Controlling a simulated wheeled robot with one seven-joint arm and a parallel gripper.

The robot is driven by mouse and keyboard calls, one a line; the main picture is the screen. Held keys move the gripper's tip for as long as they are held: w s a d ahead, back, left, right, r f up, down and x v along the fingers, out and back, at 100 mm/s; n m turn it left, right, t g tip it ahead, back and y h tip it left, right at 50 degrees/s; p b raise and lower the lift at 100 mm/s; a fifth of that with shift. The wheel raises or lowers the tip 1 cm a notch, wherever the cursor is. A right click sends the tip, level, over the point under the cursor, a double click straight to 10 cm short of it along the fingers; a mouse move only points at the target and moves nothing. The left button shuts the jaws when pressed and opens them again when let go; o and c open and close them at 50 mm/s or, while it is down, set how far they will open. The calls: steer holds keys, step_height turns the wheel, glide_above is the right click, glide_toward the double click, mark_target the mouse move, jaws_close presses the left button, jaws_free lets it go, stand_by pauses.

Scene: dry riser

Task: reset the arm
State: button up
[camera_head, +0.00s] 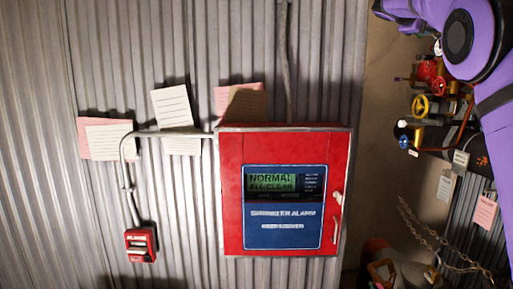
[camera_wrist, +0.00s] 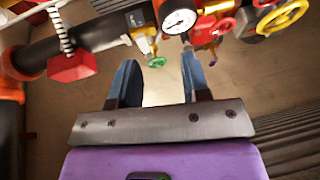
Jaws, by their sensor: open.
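My gripper (camera_wrist: 160,75) shows in the wrist view as two blue fingers standing apart, with nothing between them. Beyond the fingertips are pipes with a round white gauge (camera_wrist: 180,22), a small green-handled valve (camera_wrist: 157,61), a red handwheel (camera_wrist: 217,28) and a yellow handwheel (camera_wrist: 282,14). In the head view, my purple arm (camera_head: 495,60) reaches down the upper right edge. My gripper cannot be made out there.
A red sprinkler alarm panel (camera_head: 229,195) reading "NORMAL ALL CLEAR" is on the corrugated wall (camera_head: 40,210). A small red alarm box (camera_head: 140,244) hangs left of it. Valves with a yellow handwheel (camera_head: 420,106) crowd beside my arm. A chain (camera_head: 425,235) hangs below.

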steer(key=s+a+f+m+y, duration=0.1)
steer(key=s+a+f+y, duration=0.4)
steer(key=s+a+f, duration=0.3)
steer(key=s+a+f+m+y, duration=0.1)
steer(key=s+a+f+y, duration=0.4)
steer(key=s+f, duration=1.2)
steer(key=s+a+f+m+y, duration=0.1)
steer(key=s+a+f+y, duration=0.4)
steer(key=s+a+f, duration=0.6)
steer(key=s+f, duration=0.2)
steer(key=s, duration=0.7)
steer(key=shift+a+m+g, duration=0.2)
steer(key=shift+m+g, duration=0.1)
steer(key=shift+m, duration=0.1)
steer(key=shift+f, duration=0.1)
